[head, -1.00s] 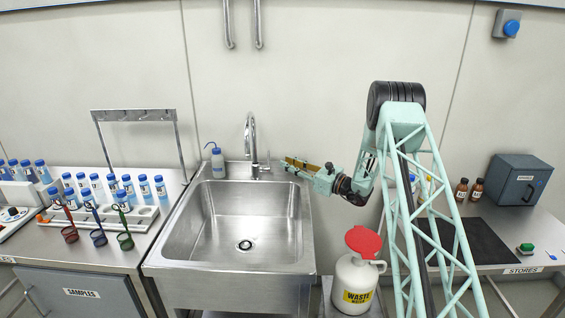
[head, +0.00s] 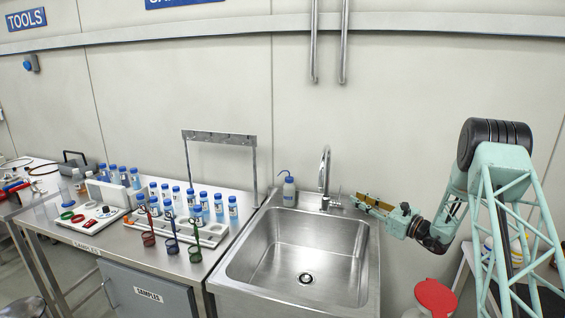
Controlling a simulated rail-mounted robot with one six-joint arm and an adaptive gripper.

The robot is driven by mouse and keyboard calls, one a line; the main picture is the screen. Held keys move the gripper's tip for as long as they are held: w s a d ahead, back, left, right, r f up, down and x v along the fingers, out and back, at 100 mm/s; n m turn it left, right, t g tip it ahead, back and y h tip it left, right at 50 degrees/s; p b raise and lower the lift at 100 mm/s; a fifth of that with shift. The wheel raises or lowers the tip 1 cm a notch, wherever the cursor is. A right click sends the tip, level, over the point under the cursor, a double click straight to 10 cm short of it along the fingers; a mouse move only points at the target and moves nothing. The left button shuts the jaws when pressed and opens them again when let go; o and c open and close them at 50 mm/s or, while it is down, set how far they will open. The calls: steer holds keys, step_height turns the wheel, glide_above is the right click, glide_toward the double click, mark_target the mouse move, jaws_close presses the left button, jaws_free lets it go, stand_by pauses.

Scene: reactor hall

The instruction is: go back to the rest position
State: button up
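My gripper (head: 372,204) hangs at the right side of the steel sink (head: 240,279), to the right of the tap (head: 325,172), pointing left. It seems to hold nothing. Its fingers are small and seen from the side, so their opening is unclear. My pale green lattice arm rises at the right of the view, bends at a dark elbow joint and reaches down and left to the gripper. No marker for a rest position shows.
A blue-capped wash bottle (head: 289,189) stands behind the sink. Left are a metal hanging frame (head: 219,137), several blue-capped sample bottles and three coloured ring-handled holders (head: 171,238). A red-lidded waste container (head: 436,298) stands low at right. The sink basin is empty.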

steer(key=s+a+r+n+g+y, duration=0.2)
steer(key=s+a+r+n+g, duration=0.5)
steer(key=s+a+r, duration=0.75)
steer(key=s+a+r+n+g+h, duration=0.1)
steer(key=s+a+r+n+g, duration=0.1)
steer(key=s+a+r, duration=0.3)
steer(key=s+a+r+n+g+h, duration=0.1)
steer(key=s+a+n, duration=0.2)
steer(key=s, duration=0.4)
steer(key=s+a+r+n+g, duration=0.2)
steer(key=s+a+r, duration=0.15)
steer(key=s, duration=0.35)
steer(key=s+r+n+g+h, duration=0.15)
steer(key=s+n+h, duration=0.4)
steer(key=s, duration=1.85)
steer(key=s+d+n+t+h, duration=0.1)
steer(key=s+d+n+h, duration=0.2)
steer(key=s, duration=0.6)
steer(key=s+d+n+t+h, duration=0.2)
steer(key=s+d+n+h, duration=0.1)
steer(key=s+d, duration=0.5)
steer(key=shift+s+d+f+n, duration=0.35)
steer(key=shift+s+n, duration=0.4)
steer(key=shift+s, duration=0.5)
